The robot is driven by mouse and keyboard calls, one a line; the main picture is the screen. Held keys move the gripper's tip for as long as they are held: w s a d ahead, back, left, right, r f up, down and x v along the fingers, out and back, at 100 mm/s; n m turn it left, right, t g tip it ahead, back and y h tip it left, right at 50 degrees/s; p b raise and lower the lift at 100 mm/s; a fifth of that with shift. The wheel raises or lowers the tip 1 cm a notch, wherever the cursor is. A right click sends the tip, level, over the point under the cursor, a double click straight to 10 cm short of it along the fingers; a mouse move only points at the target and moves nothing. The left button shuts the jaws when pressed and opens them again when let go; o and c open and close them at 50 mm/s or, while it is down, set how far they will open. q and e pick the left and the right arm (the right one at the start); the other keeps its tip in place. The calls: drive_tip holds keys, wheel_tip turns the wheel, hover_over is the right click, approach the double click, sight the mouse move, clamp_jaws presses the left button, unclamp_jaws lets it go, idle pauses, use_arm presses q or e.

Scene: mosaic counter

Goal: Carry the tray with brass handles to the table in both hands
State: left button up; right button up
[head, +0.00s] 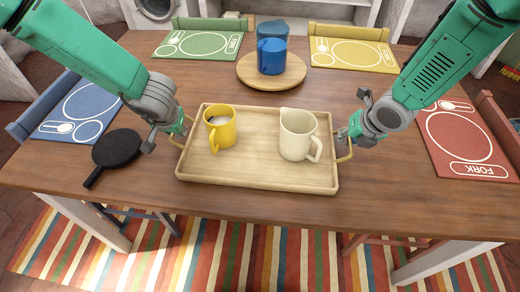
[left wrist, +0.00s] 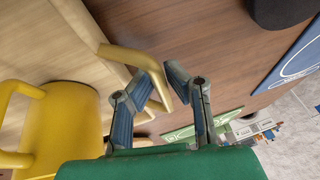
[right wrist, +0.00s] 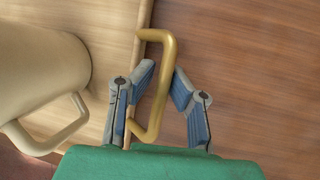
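The pale wooden tray (head: 260,180) with brass handles lies level on the brown table (head: 385,185), near its front edge. A yellow mug (head: 221,130) stands on its left part and a cream pitcher (head: 297,135) on its right part. My left gripper (head: 170,140) is at the left handle; in the left wrist view the brass bar (left wrist: 161,92) passes between its parted fingers (left wrist: 161,68). My right gripper (head: 350,137) is at the right handle; in the right wrist view that bar (right wrist: 163,92) runs between its fingers (right wrist: 163,73), with small gaps visible.
A round wooden board (head: 252,79) with a blue mug (head: 271,56) stands behind the tray. Blue (head: 65,130), green (head: 185,50), yellow (head: 330,62) and red (head: 450,120) placemats surround the tabletop.

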use_arm(q)
drive_tip(key=shift+o, duration=0.4)
drive_tip(key=shift+r, duration=0.15)
use_arm(e)
drive_tip(key=shift+o, duration=0.3)
drive_tip(key=shift+r, duration=0.2)
drive_tip(key=shift+d, duration=0.15)
use_arm(q)
drive_tip(key=shift+d+r, duration=0.1)
drive_tip(key=shift+r, duration=0.15)
use_arm(e)
drive_tip(key=shift+f, duration=0.1)
use_arm(q)
drive_tip(key=v, duration=1.1)
drive_tip(key=shift+s+r, duration=0.15)
drive_tip(key=shift+s, duration=0.05)
use_arm(e)
drive_tip(key=v, duration=1.2)
